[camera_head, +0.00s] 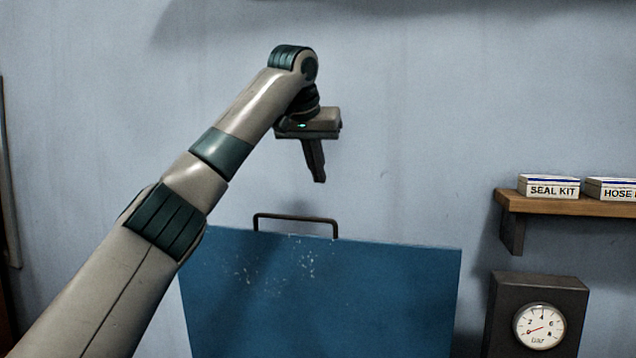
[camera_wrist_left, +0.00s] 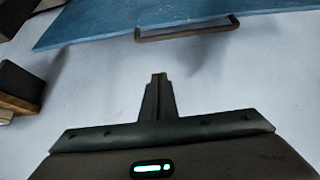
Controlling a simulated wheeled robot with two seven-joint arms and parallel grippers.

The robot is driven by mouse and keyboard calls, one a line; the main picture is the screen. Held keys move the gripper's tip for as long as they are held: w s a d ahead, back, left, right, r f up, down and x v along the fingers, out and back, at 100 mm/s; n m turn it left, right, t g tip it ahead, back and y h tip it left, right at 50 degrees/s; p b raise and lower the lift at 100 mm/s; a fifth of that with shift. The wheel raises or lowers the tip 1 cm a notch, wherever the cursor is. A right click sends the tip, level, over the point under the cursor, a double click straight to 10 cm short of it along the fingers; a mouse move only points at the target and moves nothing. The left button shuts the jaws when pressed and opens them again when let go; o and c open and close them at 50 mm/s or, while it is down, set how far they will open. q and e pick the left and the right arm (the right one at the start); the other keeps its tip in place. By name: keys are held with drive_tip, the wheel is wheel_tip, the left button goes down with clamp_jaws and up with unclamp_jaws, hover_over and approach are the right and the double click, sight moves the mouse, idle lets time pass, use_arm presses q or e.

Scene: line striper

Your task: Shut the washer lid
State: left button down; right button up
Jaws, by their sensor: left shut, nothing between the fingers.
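The washer lid (camera_head: 330,300) is a blue, scuffed panel standing raised in the lower middle of the head view. A dark bar handle (camera_head: 295,217) sits on its top edge. The lid (camera_wrist_left: 110,22) and its handle (camera_wrist_left: 190,32) also show along the top of the left wrist view. My left gripper (camera_head: 320,180) points down above the handle, apart from it, slightly right of its middle. Its fingers are together and empty; they also show in the left wrist view (camera_wrist_left: 158,78). My right gripper is out of view. The washer's body is not visible.
A wooden shelf (camera_head: 570,206) on the right wall holds a SEAL KIT box (camera_head: 549,186) and a HOSE box (camera_head: 612,189). Below it is a dark box with a round gauge (camera_head: 540,326). The blue-grey wall around the gripper is bare.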

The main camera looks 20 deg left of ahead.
use_arm(q)
drive_tip(key=shift+w+a+f+p, duration=0.1)
drive_tip(key=shift+w+f+p, duration=0.25)
drive_tip(key=shift+f+p, duration=0.85)
drive_tip(key=shift+w+a+f+p, duration=0.1)
drive_tip(key=shift+w+f+p, duration=0.25)
drive_tip(key=shift+f+p, duration=0.8)
drive_tip(key=shift+w+f+p, duration=0.35)
drive_tip(key=shift+f+p, duration=0.3)
drive_tip(key=shift+f, duration=1)
drive_tip(key=shift+s+d+f, duration=0.1)
drive_tip(key=shift+s+f, duration=0.2)
drive_tip(key=shift+s, duration=0.05)
